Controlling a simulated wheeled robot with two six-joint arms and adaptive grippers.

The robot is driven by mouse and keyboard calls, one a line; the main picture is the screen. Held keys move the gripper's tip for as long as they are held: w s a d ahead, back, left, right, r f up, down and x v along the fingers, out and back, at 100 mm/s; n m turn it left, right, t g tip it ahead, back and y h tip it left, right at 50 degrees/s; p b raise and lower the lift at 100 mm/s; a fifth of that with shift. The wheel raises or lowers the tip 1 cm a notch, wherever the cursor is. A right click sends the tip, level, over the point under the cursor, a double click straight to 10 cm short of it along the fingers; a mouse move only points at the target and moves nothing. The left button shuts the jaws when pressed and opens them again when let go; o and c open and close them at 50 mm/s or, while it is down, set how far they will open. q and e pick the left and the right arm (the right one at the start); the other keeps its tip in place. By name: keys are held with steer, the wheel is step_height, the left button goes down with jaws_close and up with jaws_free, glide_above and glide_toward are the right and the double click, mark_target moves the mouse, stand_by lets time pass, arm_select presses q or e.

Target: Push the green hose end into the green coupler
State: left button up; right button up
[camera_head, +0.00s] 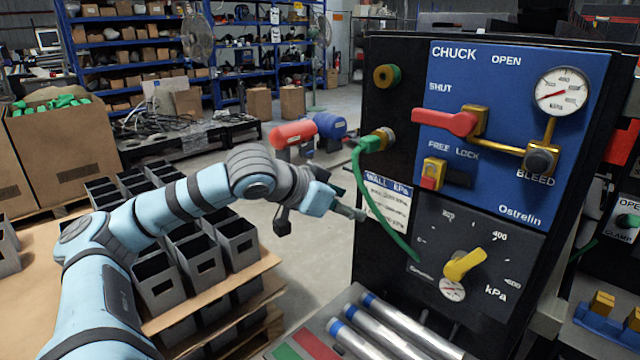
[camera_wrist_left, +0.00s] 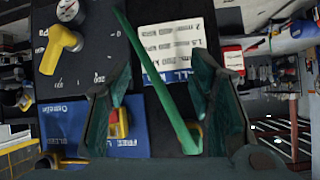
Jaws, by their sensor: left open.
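The green hose (camera_head: 378,205) hangs in a curve down the front of the black machine. Its green end (camera_head: 370,144) is at the brass-and-pale coupler (camera_head: 387,135); I cannot tell how deep it sits. Another brass coupler with a green ring (camera_head: 386,76) is higher on the panel, with nothing in it. My left gripper (camera_head: 358,214) is open, below the hose end and left of the hose. In the left wrist view the hose (camera_wrist_left: 155,75) crosses the gap between the open fingers (camera_wrist_left: 162,100); no grip on it shows. My right gripper is out of view.
Metal tubes (camera_head: 385,325) lie below. Grey bins (camera_head: 190,250) stand on a pallet under my left arm. Free floor shows between pallet and machine.

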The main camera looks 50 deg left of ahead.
arm_select(q)
steer(key=n+t, duration=0.2)
glide_toward(364, 139)
steer(key=shift+y, duration=0.3)
steer(key=p+x, duration=1)
steer(key=p, duration=0.8)
steer(key=shift+d, duration=0.15)
steer(key=shift+w+d+f, duration=0.1)
steer(key=shift+w+f, duration=0.1)
steer(key=shift+w, duration=0.25)
steer(key=shift+s+r, duration=0.1)
steer(key=shift+s, duration=0.05)
steer(key=shift+c, duration=1.4)
jaws_close()
